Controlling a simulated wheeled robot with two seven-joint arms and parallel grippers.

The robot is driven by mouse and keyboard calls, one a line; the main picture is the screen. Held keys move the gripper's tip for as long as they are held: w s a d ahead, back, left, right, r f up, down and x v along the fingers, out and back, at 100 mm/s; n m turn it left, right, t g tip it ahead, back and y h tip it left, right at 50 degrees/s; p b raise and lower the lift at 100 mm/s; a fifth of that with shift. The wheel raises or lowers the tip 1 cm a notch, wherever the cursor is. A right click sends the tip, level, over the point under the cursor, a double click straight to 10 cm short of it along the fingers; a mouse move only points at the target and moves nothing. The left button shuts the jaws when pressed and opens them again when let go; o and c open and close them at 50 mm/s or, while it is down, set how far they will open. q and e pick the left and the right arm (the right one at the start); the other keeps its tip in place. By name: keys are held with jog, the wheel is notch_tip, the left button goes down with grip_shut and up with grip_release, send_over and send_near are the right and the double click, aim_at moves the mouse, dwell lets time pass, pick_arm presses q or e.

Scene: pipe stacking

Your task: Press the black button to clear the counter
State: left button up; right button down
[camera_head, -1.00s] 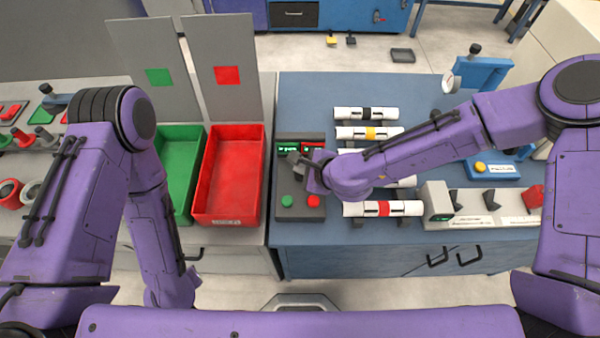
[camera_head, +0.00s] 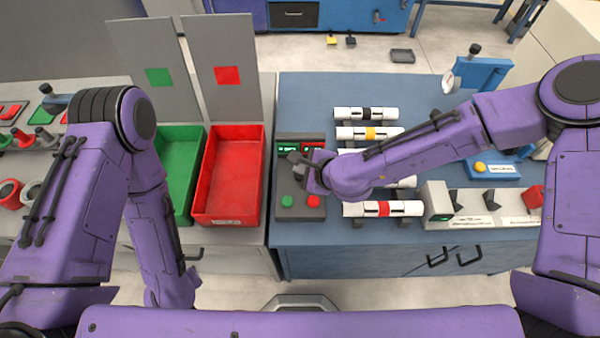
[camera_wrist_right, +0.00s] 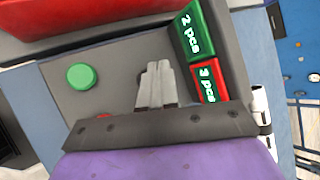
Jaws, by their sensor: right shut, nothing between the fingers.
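The grey control box (camera_head: 299,214) stands at the left end of the blue counter. It has a green button (camera_head: 287,201), a red button (camera_head: 314,201) and two small displays at its back. In the right wrist view the green display (camera_wrist_right: 190,32) reads 2 pcs and the red display (camera_wrist_right: 208,82) reads 3 pcs. My right gripper (camera_head: 294,158) is shut and empty over the box, just in front of the displays. Its fingers (camera_wrist_right: 157,84) point at the box top. I see no black button; the gripper may cover it. Contact cannot be told. My left gripper is not visible.
A red bin (camera_head: 228,219) and a green bin (camera_head: 184,143) stand left of the box. Several white pipes with coloured bands, one red-banded (camera_head: 383,209), lie on racks to the right, partly under my right arm. A grey-white device (camera_head: 438,203) stands further right.

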jog(key=shift+f, duration=0.15)
jog(key=shift+f+b, duration=0.3)
jog(key=shift+b, duration=0.05)
jog(key=shift+f+b, duration=0.4)
jog(key=shift+f, duration=0.05)
dwell(0.8)
jog(key=shift+r+p, duration=0.8)
jog(key=shift+r, duration=0.1)
notch_tip(320, 180, up, 5)
jog(key=p, duration=0.4)
jog(key=shift+r+p, duration=0.1)
jog(key=shift+p, duration=0.25)
